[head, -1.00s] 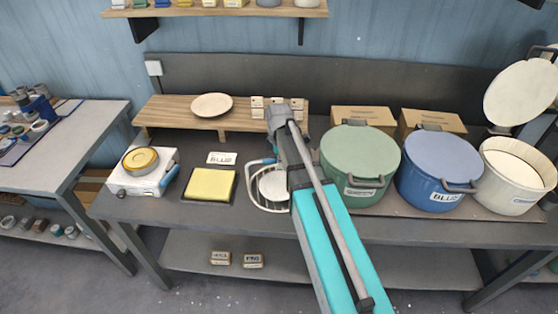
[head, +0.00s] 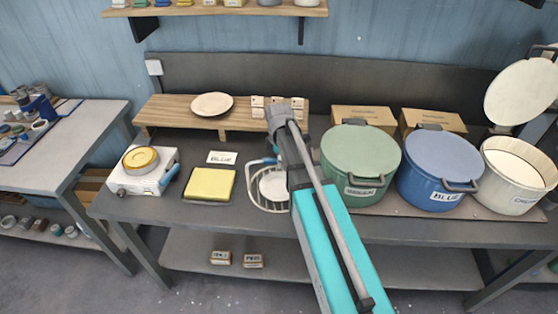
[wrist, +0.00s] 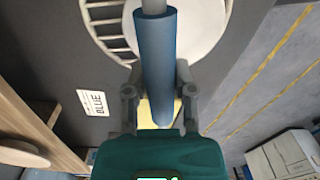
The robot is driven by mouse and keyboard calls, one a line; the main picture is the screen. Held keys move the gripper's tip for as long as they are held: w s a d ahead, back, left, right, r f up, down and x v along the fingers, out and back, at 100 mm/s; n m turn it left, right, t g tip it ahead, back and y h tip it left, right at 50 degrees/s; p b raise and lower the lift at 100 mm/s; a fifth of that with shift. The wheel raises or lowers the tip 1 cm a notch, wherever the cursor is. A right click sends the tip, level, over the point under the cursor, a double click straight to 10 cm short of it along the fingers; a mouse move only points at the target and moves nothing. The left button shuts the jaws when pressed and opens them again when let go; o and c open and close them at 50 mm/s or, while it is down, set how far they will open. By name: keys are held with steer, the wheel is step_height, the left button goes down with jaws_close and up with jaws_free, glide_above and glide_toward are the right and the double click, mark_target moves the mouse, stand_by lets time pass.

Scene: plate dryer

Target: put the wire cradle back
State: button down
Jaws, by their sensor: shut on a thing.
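The wire cradle (head: 254,200) is a rounded white wire basket with a blue handle, at the middle of the bench, left of the green pot. A white disc (head: 275,187) lies in it. My arm covers its right side in the head view. In the wrist view the cradle's white wires (wrist: 106,28) and the white disc (wrist: 203,22) show at the top. My gripper (wrist: 158,100) is shut on the cradle's blue handle (wrist: 156,45). I cannot tell whether the cradle touches the bench.
A yellow pad (head: 210,184) and a BLUE card (head: 222,158) lie left of the cradle. A white device (head: 142,180) stands further left. Behind is a wooden riser (head: 172,110) with a plate (head: 212,104). Green (head: 360,160), blue (head: 438,172) and cream (head: 518,180) pots stand right.

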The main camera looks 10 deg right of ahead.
steer(key=shift+c, duration=1.8)
jaws_free()
